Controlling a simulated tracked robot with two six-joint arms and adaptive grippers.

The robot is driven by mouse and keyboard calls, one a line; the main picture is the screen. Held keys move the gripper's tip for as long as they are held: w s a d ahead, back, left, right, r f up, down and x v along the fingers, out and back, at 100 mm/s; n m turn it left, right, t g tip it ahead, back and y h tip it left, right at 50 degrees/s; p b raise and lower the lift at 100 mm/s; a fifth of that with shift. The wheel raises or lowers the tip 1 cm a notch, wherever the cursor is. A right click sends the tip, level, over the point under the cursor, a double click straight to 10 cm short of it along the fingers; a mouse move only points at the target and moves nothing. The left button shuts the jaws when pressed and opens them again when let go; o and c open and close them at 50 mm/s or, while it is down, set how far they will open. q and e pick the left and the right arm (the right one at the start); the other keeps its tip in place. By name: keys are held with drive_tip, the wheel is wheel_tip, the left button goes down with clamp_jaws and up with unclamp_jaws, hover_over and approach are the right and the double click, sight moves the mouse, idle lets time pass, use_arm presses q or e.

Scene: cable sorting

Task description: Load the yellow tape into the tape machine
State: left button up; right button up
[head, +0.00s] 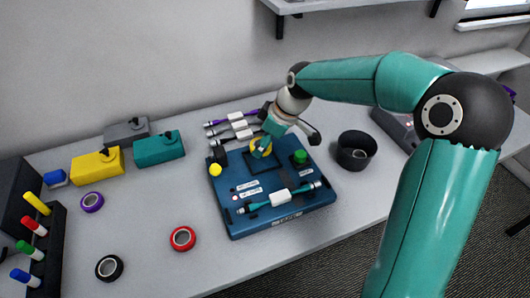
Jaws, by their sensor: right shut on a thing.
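The yellow tape (253,146) is a ring held in my right gripper (263,150), over the back middle of the blue board-like machine (226,214). My right gripper is shut on the tape and points down, covering part of it. A dark square area (256,167) lies on the machine just below the tape; I cannot tell whether the tape touches it. The machine has a yellow knob (215,170), a green knob (300,156) and a teal cable with a white sleeve (280,197) across its front. My left gripper is not in view.
Red (183,239), black (109,268) and purple (92,202) tape rings lie at left. Yellow (97,166), teal (159,149) and grey boxes stand behind them. Cables (233,124) lie behind the machine.

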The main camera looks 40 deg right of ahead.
sight(265, 161)
drive_tip(key=shift+f, duration=2.1)
drive_tip(key=shift+f, duration=0.1)
drive_tip(key=o, duration=1)
drive_tip(key=shift+o, duration=0.2)
drive_tip(key=v, duration=1.2)
drive_tip(key=shift+d, duration=0.1)
